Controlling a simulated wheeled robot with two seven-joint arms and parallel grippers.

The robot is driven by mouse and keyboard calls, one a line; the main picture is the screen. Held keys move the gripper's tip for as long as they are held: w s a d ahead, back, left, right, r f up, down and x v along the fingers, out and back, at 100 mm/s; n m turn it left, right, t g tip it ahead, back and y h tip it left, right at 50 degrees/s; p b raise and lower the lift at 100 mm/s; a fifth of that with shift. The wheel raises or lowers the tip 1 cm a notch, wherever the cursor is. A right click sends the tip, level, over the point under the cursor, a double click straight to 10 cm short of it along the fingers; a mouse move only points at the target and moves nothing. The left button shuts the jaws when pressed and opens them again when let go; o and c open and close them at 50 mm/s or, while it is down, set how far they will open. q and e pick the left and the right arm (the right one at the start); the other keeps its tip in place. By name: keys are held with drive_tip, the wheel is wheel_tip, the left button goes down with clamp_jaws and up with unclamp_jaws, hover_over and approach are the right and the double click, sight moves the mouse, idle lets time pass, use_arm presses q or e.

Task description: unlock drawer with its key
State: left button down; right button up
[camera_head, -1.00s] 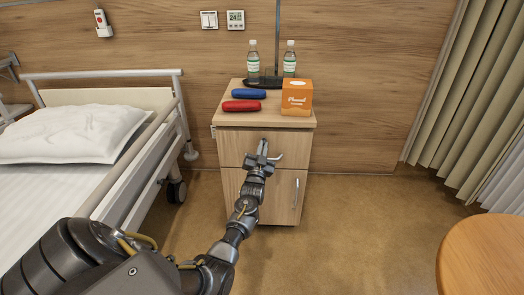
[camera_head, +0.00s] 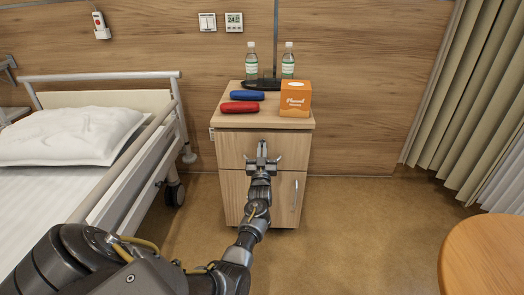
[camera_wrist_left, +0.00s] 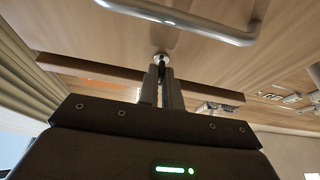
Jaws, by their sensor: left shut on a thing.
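The bedside cabinet's drawer (camera_head: 232,148) is closed, with a round metal lock (camera_wrist_left: 161,57) in its front. My left gripper (camera_head: 262,151) is in front of the upper part of the drawer. In the left wrist view its fingers (camera_wrist_left: 162,84) are shut on a small dark key (camera_wrist_left: 162,71), mostly hidden between them. The key's far end lines up with the lock and appears to meet it; I cannot tell how deep it is in. The drawer's bar handle (camera_wrist_left: 190,22) crosses the top of the left wrist view. My right gripper is not in view.
On the cabinet top (camera_head: 224,116) are two bottles, a blue case (camera_head: 247,96), a red case (camera_head: 240,107) and an orange box (camera_head: 295,98). A bed (camera_head: 60,180) stands left, a round table (camera_head: 490,255) front right. The floor right of the cabinet is clear.

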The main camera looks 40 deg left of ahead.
use_arm(q)
drive_tip(key=c, duration=1.6)
unclamp_jaws()
